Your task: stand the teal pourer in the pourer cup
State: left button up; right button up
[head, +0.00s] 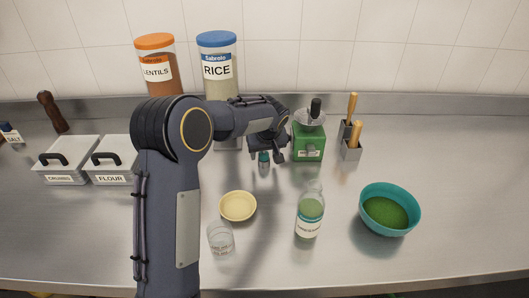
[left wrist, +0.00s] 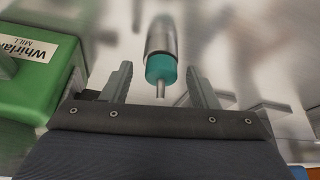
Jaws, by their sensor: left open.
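The teal pourer (left wrist: 161,68) shows in the left wrist view as a teal collar with a thin metal spout pointing toward my gripper. A shiny steel cylinder (left wrist: 161,36) is in line behind the collar; I cannot tell whether it is the pourer cup or part of the pourer. The fingers of my left gripper (left wrist: 160,85) are open, one on each side of the spout, with gaps to both. In the head view the teal pourer (head: 264,157) is a small teal spot just below my left gripper (head: 268,150), partly hidden by it. My right gripper is out of view.
A green mill (head: 308,145) and grey holders with wooden handles (head: 351,150) stand right of the gripper. A labelled bottle (head: 310,215), yellow bowl (head: 237,206), clear glass (head: 220,238) and teal bowl (head: 369,215) stand nearer. Lidded boxes (head: 68,165) are left.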

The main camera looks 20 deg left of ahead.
pick_arm(q)
jog(key=v, duration=0.7)
jog(key=shift+s+r+b, duration=0.2)
jog(key=shift+r+b, duration=0.15)
jog(key=shift+b, duration=0.1)
jog(key=shift+f, duration=0.1)
